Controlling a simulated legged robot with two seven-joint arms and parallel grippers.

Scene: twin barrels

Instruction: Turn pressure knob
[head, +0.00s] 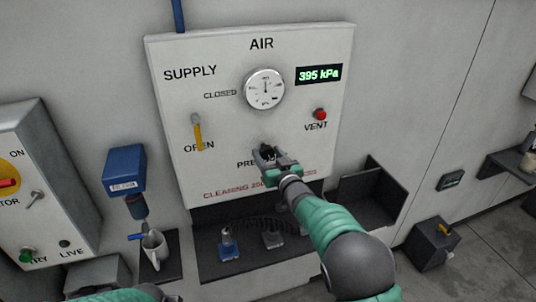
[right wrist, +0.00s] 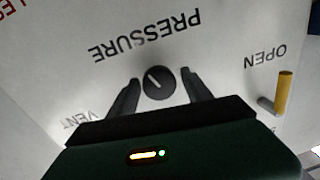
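The pressure knob (right wrist: 158,82) is a round dark knob with a light pointer line, on the white AIR panel (head: 220,120). It shows in the right wrist view below the upside-down word PRESSURE. My right gripper (right wrist: 160,90) is open, with one finger on each side of the knob and a visible gap to each. In the head view my right gripper (head: 268,155) is at the panel's lower middle and hides the knob. The display (head: 318,75) reads 395 kPa. Only a green piece of my left arm shows at the bottom left; its gripper is out of view.
A round gauge (head: 265,88), a red vent button (head: 320,114) and a yellow supply lever (head: 197,132) are on the panel. A dark shelf (head: 215,265) below holds small items.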

